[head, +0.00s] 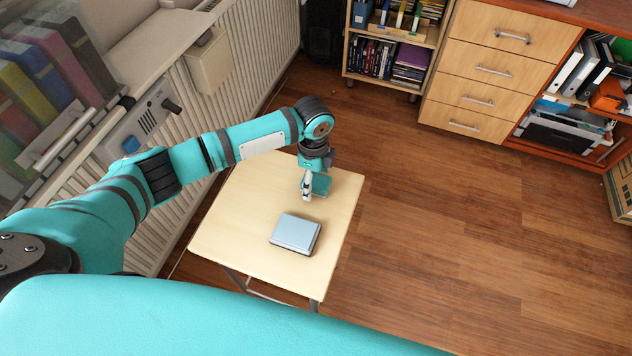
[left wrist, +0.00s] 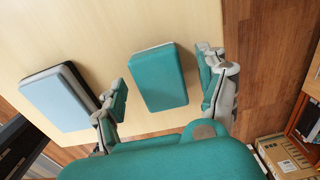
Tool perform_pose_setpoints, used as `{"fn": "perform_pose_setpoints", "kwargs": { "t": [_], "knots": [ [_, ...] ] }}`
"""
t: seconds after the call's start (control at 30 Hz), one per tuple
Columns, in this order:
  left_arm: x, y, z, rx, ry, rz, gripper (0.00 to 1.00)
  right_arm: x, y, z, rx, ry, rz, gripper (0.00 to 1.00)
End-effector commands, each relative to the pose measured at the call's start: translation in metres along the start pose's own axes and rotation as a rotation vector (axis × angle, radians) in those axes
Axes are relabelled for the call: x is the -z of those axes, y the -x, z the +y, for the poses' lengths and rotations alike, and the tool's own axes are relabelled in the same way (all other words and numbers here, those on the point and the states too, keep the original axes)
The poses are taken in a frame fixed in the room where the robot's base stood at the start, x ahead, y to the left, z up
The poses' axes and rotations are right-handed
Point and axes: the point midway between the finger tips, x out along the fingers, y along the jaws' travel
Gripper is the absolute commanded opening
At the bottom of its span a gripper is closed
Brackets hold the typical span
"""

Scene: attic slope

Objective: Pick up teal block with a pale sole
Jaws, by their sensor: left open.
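The teal block (left wrist: 157,78) lies on a pale wooden table (head: 225,215), with a thin pale strip at its far edge in the left wrist view. In the head view the teal block (head: 321,186) shows partly, beside my left gripper (head: 308,190), which hides the rest. My left gripper (left wrist: 164,92) is open and empty, with one finger on each side of the teal block in the picture. Gaps show between block and fingers; I cannot tell its exact height over the table. My right gripper is not in view.
A light blue block (head: 296,232) with a darker underside lies on the same table, nearer the front; it also shows left of the gripper in the left wrist view (left wrist: 58,97). A radiator (head: 240,65) stands behind the table's left side. The wooden floor at right is clear.

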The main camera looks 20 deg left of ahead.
Motion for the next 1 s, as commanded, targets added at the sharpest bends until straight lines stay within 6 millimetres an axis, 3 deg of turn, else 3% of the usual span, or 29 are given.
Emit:
{"fn": "perform_pose_setpoints", "kwargs": {
  "t": [0.3,0.77,1.0],
  "knots": [
    [-0.0002,-0.0076,0.0003,0.000,-0.001,-0.001,0.75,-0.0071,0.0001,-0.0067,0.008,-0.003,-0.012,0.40],
    [-0.0002,-0.0071,0.0002,0.000,0.000,-0.001,0.16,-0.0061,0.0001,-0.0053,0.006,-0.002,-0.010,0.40],
    [-0.0002,-0.0066,0.0000,0.001,0.000,0.000,0.15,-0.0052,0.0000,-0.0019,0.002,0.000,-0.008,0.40]
  ]
}}
